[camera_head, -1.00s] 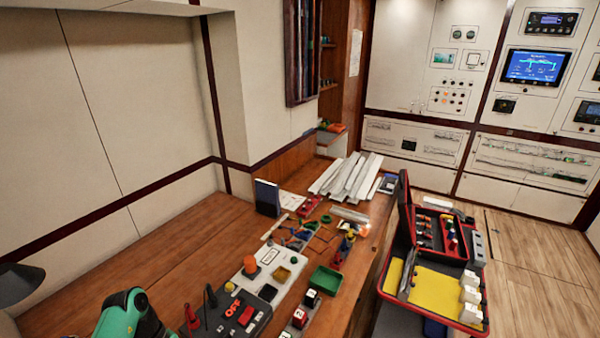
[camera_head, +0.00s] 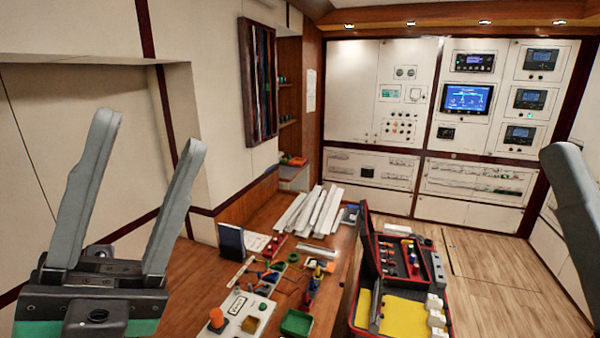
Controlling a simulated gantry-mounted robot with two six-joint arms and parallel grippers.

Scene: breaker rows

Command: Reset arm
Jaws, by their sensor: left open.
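My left gripper (camera_head: 146,138) is large in the near left of the head view. Its two grey fingers point up and stand apart, with nothing between them. It is raised in front of the wall and the wooden bench (camera_head: 190,262), and hides part of both. At the right edge a single grey finger of my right gripper (camera_head: 577,205) shows, cut off by the frame. Its other finger is out of view.
The bench holds a white panel (camera_head: 233,318) with buttons, a green tray (camera_head: 296,323), small coloured parts and a pile of white strips (camera_head: 313,210). An open red and black toolbox (camera_head: 403,262) stands right of it. Wooden floor (camera_head: 497,262) is clear farther right.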

